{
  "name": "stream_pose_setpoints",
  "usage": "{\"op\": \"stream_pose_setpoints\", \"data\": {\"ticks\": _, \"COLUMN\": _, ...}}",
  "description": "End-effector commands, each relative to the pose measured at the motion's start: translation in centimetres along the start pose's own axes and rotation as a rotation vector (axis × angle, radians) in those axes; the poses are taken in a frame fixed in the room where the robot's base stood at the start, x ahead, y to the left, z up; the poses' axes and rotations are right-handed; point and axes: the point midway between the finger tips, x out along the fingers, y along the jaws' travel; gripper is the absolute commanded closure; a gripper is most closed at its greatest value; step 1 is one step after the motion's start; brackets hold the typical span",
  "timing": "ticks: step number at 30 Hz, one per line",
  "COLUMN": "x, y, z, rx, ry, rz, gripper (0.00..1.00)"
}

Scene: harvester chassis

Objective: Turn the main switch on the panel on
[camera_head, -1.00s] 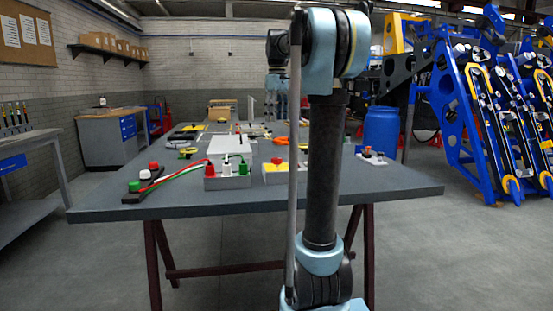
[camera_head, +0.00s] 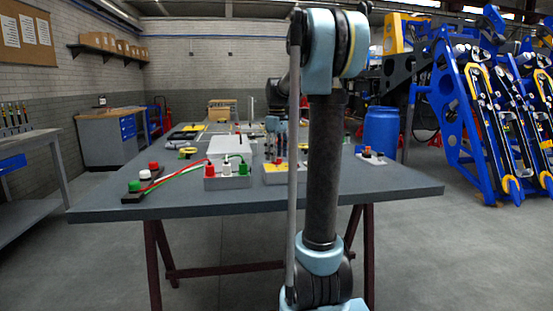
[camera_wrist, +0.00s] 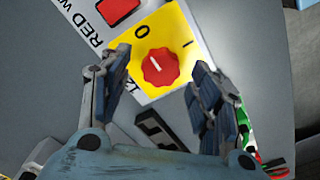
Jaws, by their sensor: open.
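The main switch is a red rotary knob (camera_wrist: 160,67) on a yellow plate (camera_wrist: 125,39) marked 0 and 1. In the wrist view its white pointer line aims roughly at the 0. My gripper (camera_wrist: 160,88) is open, with one finger on each side of the knob's lower edge, and the knob shows between and just beyond the fingertips. I cannot tell whether either finger touches it. In the head view my gripper (camera_head: 277,150) is over the yellow-topped panel box (camera_head: 281,178) on the table, and it partly hides the knob.
A grey box with red, white and green plugs (camera_head: 227,182) stands left of the panel. A white box (camera_head: 230,146) stands behind. A plug strip (camera_head: 140,192) with cables lies at the table's left. The front right of the table (camera_head: 405,188) is clear.

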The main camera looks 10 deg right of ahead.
Motion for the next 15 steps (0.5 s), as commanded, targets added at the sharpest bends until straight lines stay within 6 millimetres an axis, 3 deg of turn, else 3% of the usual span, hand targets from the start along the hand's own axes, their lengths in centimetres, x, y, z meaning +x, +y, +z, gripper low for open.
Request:
{"op": "stream_pose_setpoints", "data": {"ticks": 6, "x": 1.28, "y": -0.03, "z": 0.01, "rx": 0.000, "ry": 0.000, "rz": 0.000, "gripper": 0.43}}
{"op": "stream_pose_setpoints", "data": {"ticks": 14, "x": 1.39, "y": -0.03, "z": 0.01, "rx": 0.000, "ry": 0.000, "rz": 0.000, "gripper": 0.43}}
{"op": "stream_pose_setpoints", "data": {"ticks": 15, "x": 1.38, "y": -0.03, "z": 0.01, "rx": 0.000, "ry": 0.000, "rz": 0.000, "gripper": 0.48}}
